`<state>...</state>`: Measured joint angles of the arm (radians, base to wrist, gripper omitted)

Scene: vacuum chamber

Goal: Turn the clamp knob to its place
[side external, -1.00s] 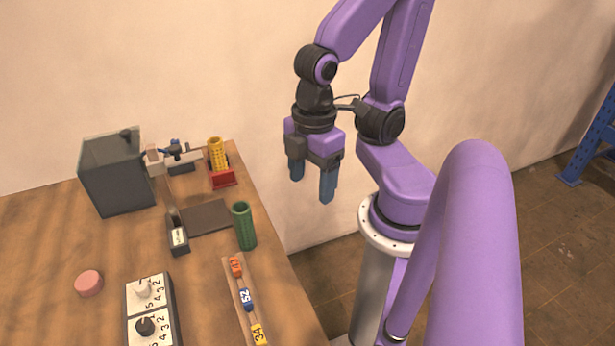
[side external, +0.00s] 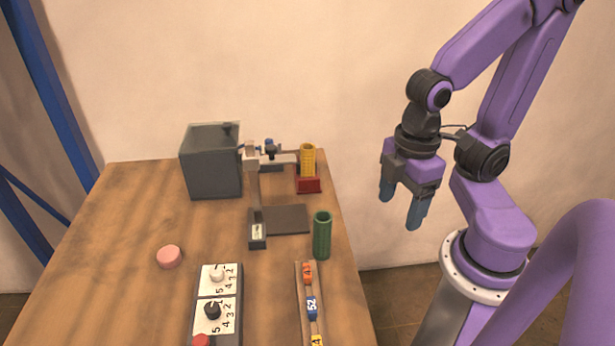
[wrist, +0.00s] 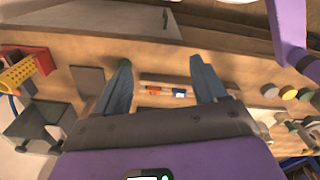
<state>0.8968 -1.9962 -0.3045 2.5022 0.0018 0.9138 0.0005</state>
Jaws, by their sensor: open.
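A toggle-like fixture (side external: 283,160) with a small blue and dark knob (side external: 269,150) stands beside the grey box (side external: 212,165). I cannot tell which of these knobs is the clamp knob. My gripper (side external: 400,212) hangs fingers down, right of the table edge in the side view, apart from every knob. In the wrist view my gripper (wrist: 160,63) is open, with nothing held between its two blue fingers.
A green cylinder (side external: 322,236) and a rail (side external: 299,292) with numbered tags stand along the table's right side. A yellow cylinder (side external: 308,160) stands in a red holder (side external: 308,185). A pink disc (side external: 169,257) lies at left. The table's left part is largely clear.

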